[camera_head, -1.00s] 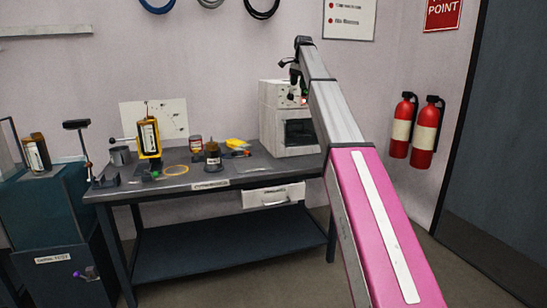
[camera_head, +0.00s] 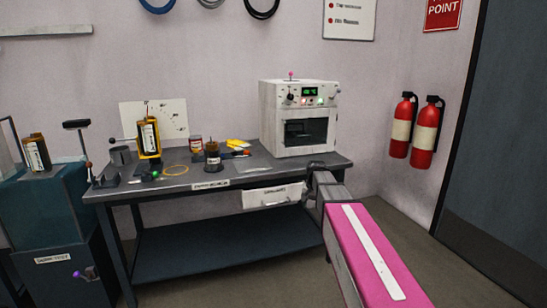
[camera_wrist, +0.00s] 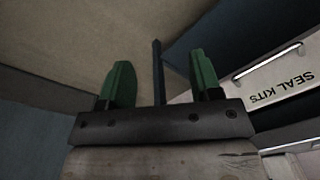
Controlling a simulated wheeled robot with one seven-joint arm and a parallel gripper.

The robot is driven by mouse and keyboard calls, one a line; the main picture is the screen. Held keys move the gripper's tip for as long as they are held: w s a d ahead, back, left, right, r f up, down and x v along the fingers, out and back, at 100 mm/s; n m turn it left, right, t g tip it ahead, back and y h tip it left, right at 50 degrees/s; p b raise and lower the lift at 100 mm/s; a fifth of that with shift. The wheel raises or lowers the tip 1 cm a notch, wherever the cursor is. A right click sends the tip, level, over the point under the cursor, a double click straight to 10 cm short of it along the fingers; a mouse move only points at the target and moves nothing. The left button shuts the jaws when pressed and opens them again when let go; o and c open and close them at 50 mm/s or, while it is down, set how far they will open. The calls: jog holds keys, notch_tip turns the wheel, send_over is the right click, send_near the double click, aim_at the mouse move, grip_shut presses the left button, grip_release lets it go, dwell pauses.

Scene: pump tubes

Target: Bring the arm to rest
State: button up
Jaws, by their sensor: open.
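My gripper (camera_wrist: 160,88) shows in the wrist view with its two green fingers spread apart and nothing between them. Beyond the fingers are the floor (camera_wrist: 60,45) and a dark table leg (camera_wrist: 158,70). The drawer labelled "SEAL KITS" (camera_wrist: 285,78) is to the right of the fingers. In the head view my arm reaches in from the lower right, low, with its far end at the bench's right front edge. The fingers are hidden there.
The workbench (camera_head: 255,178) carries a white oven-like machine (camera_head: 270,120), a yellow-and-black pump-like unit (camera_head: 149,138), jars and small tools. Its drawer (camera_head: 272,196) is at the front right. A teal cabinet (camera_head: 60,225) stands left. Two red extinguishers (camera_head: 427,130) hang on the right wall.

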jog(key=s+f+n, duration=0.1)
jog(key=s+f, duration=0.3)
jog(key=s, duration=0.4)
jog(key=s+d+f+n, duration=0.1)
jog(key=s+f, duration=0.4)
jog(key=s, duration=0.2)
jog(key=s+d+f+n, duration=0.1)
jog(key=s+f, duration=0.3)
jog(key=s, duration=0.4)
jog(key=shift+s+f+n+g, duration=0.35)
jog(key=shift+f+n+g, duration=0.05)
jog(key=shift+n, duration=0.1)
